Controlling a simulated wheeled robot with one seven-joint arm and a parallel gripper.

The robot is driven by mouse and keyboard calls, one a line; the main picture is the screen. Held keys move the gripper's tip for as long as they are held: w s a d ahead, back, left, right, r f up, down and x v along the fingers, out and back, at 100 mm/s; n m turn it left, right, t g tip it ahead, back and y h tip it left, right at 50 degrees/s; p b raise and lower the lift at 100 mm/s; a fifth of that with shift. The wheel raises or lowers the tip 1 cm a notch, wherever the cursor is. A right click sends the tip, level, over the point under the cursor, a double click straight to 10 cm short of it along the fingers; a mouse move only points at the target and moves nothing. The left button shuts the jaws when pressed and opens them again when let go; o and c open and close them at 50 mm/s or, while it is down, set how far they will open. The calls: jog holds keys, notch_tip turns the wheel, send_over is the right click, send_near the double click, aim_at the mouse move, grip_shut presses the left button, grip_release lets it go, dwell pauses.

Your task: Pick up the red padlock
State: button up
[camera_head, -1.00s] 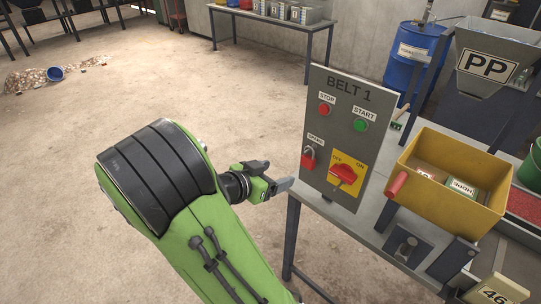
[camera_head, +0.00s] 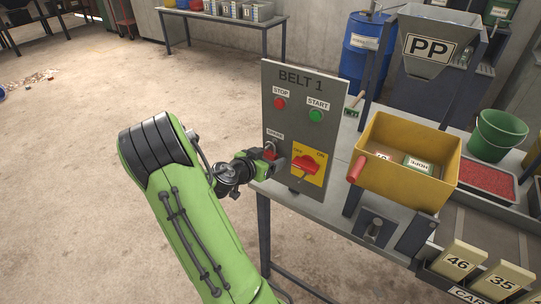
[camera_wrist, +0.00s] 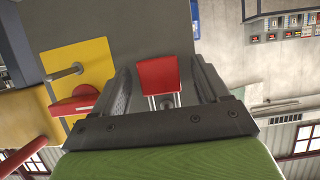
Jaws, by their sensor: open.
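The red padlock (camera_wrist: 157,76) hangs on the grey BELT 1 panel (camera_head: 300,98). In the wrist view its red body and metal shackle show between the two fingers of my open gripper (camera_wrist: 163,88), with a gap to either side. In the head view my gripper (camera_head: 272,160) is at the panel's lower left and hides part of the padlock (camera_head: 270,154). I cannot tell how deep the padlock sits between the fingers.
A red rotary switch (camera_head: 305,166) on a yellow plate is just right of my gripper. A yellow bin (camera_head: 405,190) with a red handle stands on the bench to the right. Open floor (camera_head: 70,180) lies to the left.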

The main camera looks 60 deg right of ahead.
jog(key=shift+a, duration=0.15)
jog(key=shift+c, duration=0.4)
jog(key=c, duration=1)
jog(key=shift+c, duration=0.3)
jog(key=shift+r, duration=0.1)
jog(key=shift+r, duration=0.2)
jog(key=w+a+b, duration=0.1)
jog(key=w+a, duration=0.1)
jog(key=a, duration=1.5)
jog(key=shift+w+a+b, duration=0.3)
jog(key=shift+w+a, duration=0.05)
jog(key=shift+w, duration=0.05)
jog(key=shift+r, duration=0.45)
jog(key=shift+a, duration=0.1)
